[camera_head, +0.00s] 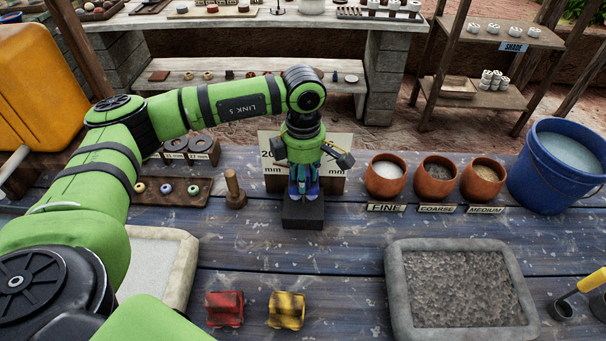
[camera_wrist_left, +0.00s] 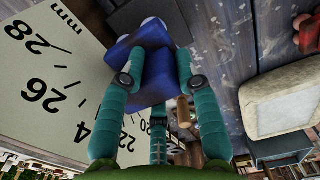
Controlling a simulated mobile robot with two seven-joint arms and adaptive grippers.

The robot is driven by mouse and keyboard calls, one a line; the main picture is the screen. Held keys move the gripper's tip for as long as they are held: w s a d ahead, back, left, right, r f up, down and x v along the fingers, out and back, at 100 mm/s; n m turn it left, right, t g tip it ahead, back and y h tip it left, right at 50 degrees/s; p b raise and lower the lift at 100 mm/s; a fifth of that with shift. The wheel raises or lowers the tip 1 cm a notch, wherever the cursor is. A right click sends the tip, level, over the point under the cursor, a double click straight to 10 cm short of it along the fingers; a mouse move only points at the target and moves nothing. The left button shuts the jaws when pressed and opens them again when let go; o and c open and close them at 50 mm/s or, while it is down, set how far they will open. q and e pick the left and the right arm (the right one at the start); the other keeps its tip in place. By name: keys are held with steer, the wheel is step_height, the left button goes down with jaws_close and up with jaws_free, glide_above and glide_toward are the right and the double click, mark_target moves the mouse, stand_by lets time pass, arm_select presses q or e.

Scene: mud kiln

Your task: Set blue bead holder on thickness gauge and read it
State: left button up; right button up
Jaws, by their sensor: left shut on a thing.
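My left gripper (camera_head: 304,190) points down in front of the thickness gauge and is shut on the blue bead holder (camera_wrist_left: 152,62). In the head view only slivers of blue show around the teal fingers. The holder is just over the gauge's black block (camera_head: 302,216); I cannot tell whether it touches. Pale rounded bits show at the holder's far end. The gauge's pale dial board (camera_head: 274,146) stands behind, partly hidden by my arm. My right gripper is not in view.
A red holder (camera_head: 224,309) and a yellow holder (camera_head: 286,310) sit at the front. A bead tray (camera_head: 172,196) and wooden peg (camera_head: 235,190) stand left of the gauge. Clay pots (camera_head: 385,177), a blue bucket (camera_head: 560,175) and a gravel tray (camera_head: 393,300) are on the right.

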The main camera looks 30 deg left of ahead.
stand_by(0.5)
arm_select(q)
steer(key=shift+f+b, duration=1.9)
steer(key=shift+f, duration=0.35)
stand_by(0.8)
steer(key=shift+r, duration=0.1)
stand_by(1.3)
steer(key=shift+r+p, duration=1.95)
steer(key=shift+r, duration=1.55)
steer(key=m, duration=0.1)
steer(key=s+d+m, duration=0.1)
steer(key=m, duration=0.1)
steer(key=shift+s+d+r, duration=0.1)
steer(key=shift+r, duration=0.05)
steer(key=s+d+r+m, duration=0.1)
steer(key=s+m, duration=0.3)
steer(key=m, duration=0.5)
steer(key=s+d+m, duration=0.3)
steer(key=s+m, duration=0.1)
steer(key=m, duration=0.6)
steer(key=shift+d+r+m, duration=0.25)
steer(key=shift+r+m, duration=0.05)
steer(key=shift+r, duration=0.05)
